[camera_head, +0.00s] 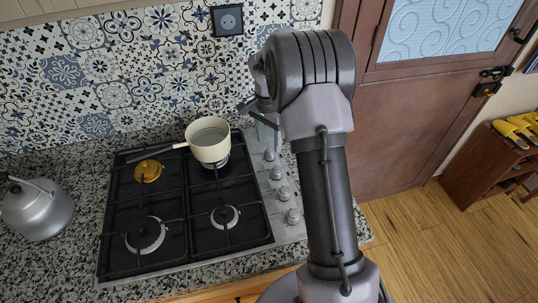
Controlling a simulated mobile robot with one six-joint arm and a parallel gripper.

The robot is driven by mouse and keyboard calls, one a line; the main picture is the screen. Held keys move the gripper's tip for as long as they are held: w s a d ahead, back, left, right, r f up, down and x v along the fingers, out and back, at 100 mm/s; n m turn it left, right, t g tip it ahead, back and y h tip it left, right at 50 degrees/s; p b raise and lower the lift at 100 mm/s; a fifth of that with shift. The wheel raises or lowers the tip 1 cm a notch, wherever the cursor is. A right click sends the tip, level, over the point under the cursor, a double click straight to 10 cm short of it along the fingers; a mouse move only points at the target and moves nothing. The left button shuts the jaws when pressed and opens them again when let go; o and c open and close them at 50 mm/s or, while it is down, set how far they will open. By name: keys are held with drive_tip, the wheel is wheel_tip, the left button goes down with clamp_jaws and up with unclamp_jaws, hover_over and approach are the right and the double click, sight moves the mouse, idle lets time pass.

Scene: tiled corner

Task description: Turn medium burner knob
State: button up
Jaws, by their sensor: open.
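The gas hob (190,258) lies in the granite counter, with a silver control strip along its right side. A column of silver knobs runs along that strip: a far knob (269,155), one nearer (277,173), another (284,193) and the nearest (293,216). No marking is readable that tells which knob is for the medium burner. My gripper (262,116) is open at the far end of the strip, beyond the far knob. It is partly hidden by my arm, and whether it touches anything cannot be told.
A cream saucepan (209,145) sits on the far right burner, its dark handle pointing left. A brass-coloured burner cap (148,171) is at far left. A grey kettle (37,209) stands left of the hob. The tiled wall (120,75) with a socket (228,20) rises close behind.

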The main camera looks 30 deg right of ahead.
sight(270, 150)
wheel_tip(270, 150, down, 5)
drive_tip(key=shift+f+b, duration=0.15)
drive_tip(key=shift+b, duration=0.4)
drive_tip(key=shift+c, duration=0.2)
clamp_jaws()
drive_tip(key=n+p, duration=0.3)
drive_tip(key=n, duration=0.1)
drive_tip(key=shift+s+n, duration=0.1)
drive_tip(key=shift+n, duration=0.3)
drive_tip(key=n+p, duration=0.2)
drive_tip(key=n, duration=0.3)
drive_tip(key=shift+n, duration=0.6)
